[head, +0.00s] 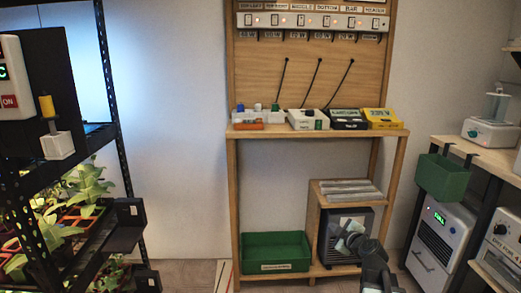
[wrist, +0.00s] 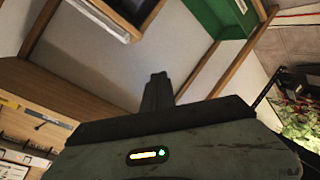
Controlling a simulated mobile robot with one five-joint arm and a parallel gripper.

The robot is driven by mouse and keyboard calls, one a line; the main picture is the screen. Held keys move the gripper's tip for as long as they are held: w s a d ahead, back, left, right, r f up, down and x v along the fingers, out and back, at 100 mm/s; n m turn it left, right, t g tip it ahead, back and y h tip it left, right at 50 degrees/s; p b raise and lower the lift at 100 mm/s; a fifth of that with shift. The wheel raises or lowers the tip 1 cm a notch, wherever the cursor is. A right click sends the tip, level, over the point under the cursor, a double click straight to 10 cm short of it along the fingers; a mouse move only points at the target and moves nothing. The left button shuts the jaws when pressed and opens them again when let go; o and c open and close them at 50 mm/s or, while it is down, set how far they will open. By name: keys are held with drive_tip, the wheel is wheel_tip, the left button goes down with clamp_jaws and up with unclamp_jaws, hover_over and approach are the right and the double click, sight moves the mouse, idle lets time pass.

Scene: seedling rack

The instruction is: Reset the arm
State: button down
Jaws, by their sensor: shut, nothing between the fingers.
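My gripper (wrist: 158,78) shows in the wrist view with its dark fingers together and nothing between them. The fingers point at the wooden stand, which looks tilted in that view. In the head view, part of my dark arm rises at the bottom, right of centre, in front of the stand's lower shelf. The fingertips cannot be made out clearly there.
A wooden stand (head: 232,180) holds small boxes on its shelf and a green bin (head: 275,252) below. A plant rack (head: 112,100) stands left. A bench (head: 480,155) with a hanging green bin (head: 442,178) stands right. Bare wall lies between rack and stand.

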drive_tip(key=s+a+f+g+y+p, duration=0.1)
drive_tip(key=s+a+f+g, duration=0.25)
drive_tip(key=a, duration=0.65)
drive_tip(key=s+a+f+g+y, duration=0.25)
drive_tip(key=a+f, duration=0.25)
drive_tip(key=a, duration=0.6)
drive_tip(key=s+d+f+m+g+h, duration=0.35)
drive_tip(key=s+m, duration=0.25)
drive_tip(key=s, duration=0.2)
drive_tip(key=s+d+f+m+g+h, duration=0.2)
drive_tip(key=s+d+f+m+g, duration=0.1)
drive_tip(key=s+m+g, duration=0.4)
wheel_tip(320, 180, up, 38)
drive_tip(key=s+n+t+p, duration=0.1)
drive_tip(key=t+p, duration=0.1)
drive_tip(key=p, duration=3.6)
drive_tip(key=shift+a, duration=0.25)
drive_tip(key=shift+t, duration=0.25)
